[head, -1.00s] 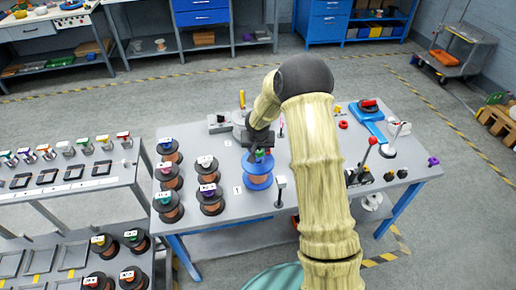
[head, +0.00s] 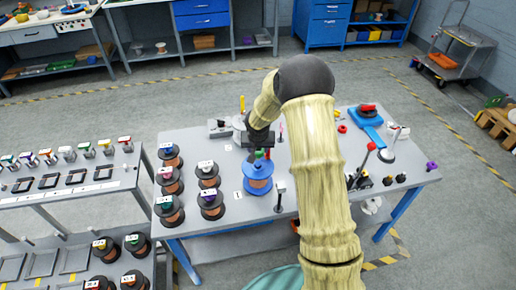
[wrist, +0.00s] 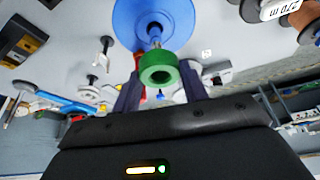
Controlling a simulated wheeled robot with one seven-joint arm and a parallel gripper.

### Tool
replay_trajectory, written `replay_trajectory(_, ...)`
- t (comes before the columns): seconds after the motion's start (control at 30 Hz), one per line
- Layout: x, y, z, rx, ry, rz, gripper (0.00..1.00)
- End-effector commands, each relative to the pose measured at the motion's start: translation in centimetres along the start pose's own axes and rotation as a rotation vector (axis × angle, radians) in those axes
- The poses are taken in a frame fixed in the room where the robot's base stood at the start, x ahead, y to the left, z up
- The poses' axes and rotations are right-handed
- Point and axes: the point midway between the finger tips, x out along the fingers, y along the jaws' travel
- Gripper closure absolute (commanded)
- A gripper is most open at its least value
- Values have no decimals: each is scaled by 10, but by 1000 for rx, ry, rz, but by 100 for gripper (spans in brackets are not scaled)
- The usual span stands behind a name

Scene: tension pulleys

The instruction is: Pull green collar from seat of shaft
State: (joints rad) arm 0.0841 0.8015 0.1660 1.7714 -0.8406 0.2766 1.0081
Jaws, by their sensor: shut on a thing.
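The green collar (wrist: 160,72) is a thick ring between the two fingers of my gripper (wrist: 161,85) in the wrist view. My gripper is shut on it. A thin metal shaft (wrist: 155,34) shows between the collar and the blue spool (wrist: 126,16). Whether the shaft's tip is still inside the collar I cannot tell. In the head view my gripper (head: 261,151) is just above the blue spool (head: 257,168), which stands upright on the grey table, and a bit of green shows there. My arm hides part of the table.
Several dark reels (head: 209,173) with coloured tops stand left of the blue spool. A small post (head: 279,190) is close at its right. A blue-based tool (head: 367,118), a lever stand (head: 369,150) and a purple piece (head: 431,167) lie farther right.

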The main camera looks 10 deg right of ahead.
Motion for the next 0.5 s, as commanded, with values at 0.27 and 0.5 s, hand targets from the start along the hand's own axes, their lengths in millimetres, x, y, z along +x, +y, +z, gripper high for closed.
replay_trajectory(0.27, -5, 0, -2, 0, 0, 0, 79)
replay_trajectory(0.5, -6, 0, -3, 0, 1, 0, 79)
